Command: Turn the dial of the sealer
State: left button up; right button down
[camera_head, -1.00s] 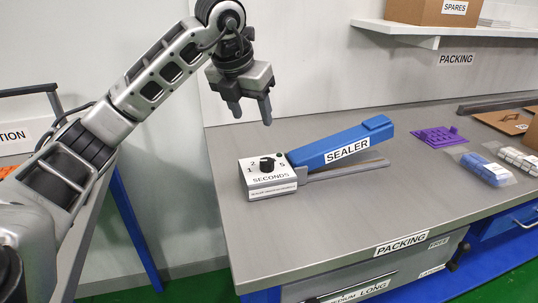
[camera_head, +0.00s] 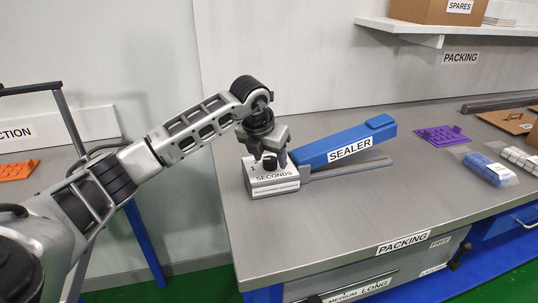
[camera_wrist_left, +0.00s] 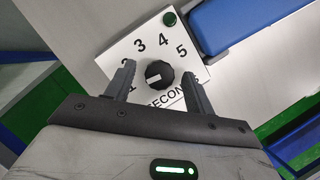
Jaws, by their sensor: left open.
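The sealer (camera_head: 345,142) lies on the grey bench, with a blue arm and a white control box (camera_head: 272,187) at its left end. The black dial (camera_wrist_left: 159,74) is on top of the box, ringed by printed numbers. Its white pointer mark is toward the lower left, near the 1. My left gripper (camera_head: 270,160) is over the box, pointing down. In the left wrist view the open fingers (camera_wrist_left: 158,85) stand on either side of the dial, with gaps visible. The depth of the fingertips relative to the dial is hard to tell. My right gripper is not in view.
To the right lie a purple part (camera_head: 443,136) and blue packs (camera_head: 489,168). A shelf (camera_head: 450,27) with a spares box is above. The bench front is clear.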

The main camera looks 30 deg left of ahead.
pick_arm(q)
jog(key=c, duration=1)
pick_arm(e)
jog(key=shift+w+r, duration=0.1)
